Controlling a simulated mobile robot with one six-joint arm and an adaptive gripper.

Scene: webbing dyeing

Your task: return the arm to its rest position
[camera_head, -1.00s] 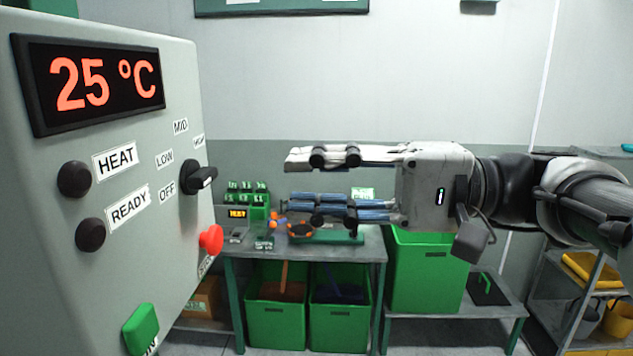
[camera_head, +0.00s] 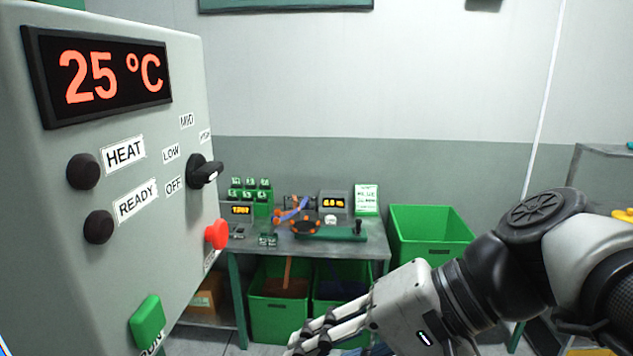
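My arm (camera_head: 500,270) reaches in from the right, with its wrist bent downward. My gripper (camera_head: 305,347) is low in the middle of the view, pointing down and to the left. Its pale upper finger shows, and a bit of blue shows beneath the hand. The bottom edge of the picture cuts off the rest, so I cannot tell how far apart the fingers are. Nothing is seen held in it.
A grey control panel (camera_head: 120,230) stands close on the left, reading 25 °C, with black knobs, a red button (camera_head: 216,235) and a green switch (camera_head: 145,321). A workbench (camera_head: 375,250) with small devices stands behind. Green bins (camera_head: 430,222) sit beside and under it.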

